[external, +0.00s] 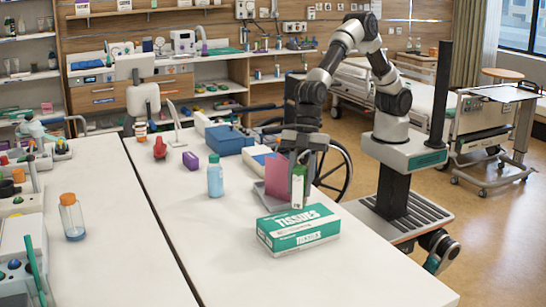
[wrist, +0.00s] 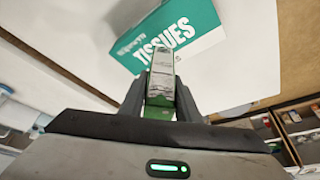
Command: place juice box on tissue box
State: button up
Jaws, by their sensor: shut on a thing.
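The juice box (external: 298,188), white and green, is upright in my gripper (external: 301,160), which is shut on it. The teal and white tissue box (external: 299,232) lies flat near the front right of the table. In the external view the juice box's lower end overlaps the tissue box's back top edge; I cannot tell whether they touch. In the wrist view the juice box (wrist: 161,68) sits between the fingers (wrist: 160,95), and the tissue box (wrist: 185,30) shows beyond it, partly hidden by it.
A pink upright panel (external: 277,178) stands just left of the juice box. A blue bottle (external: 215,177), a purple box (external: 190,161), a red item (external: 160,148) and a blue case (external: 230,140) stand farther left and back. The tabletop (external: 330,278) in front of the tissue box is clear.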

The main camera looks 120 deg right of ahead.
aim_at(298, 208)
jog(key=shift+f, duration=1.9)
jog(key=shift+f+b, duration=0.15)
jog(key=shift+b, duration=0.15)
jog(key=o, duration=1.2)
jog(key=shift+c, duration=0.2)
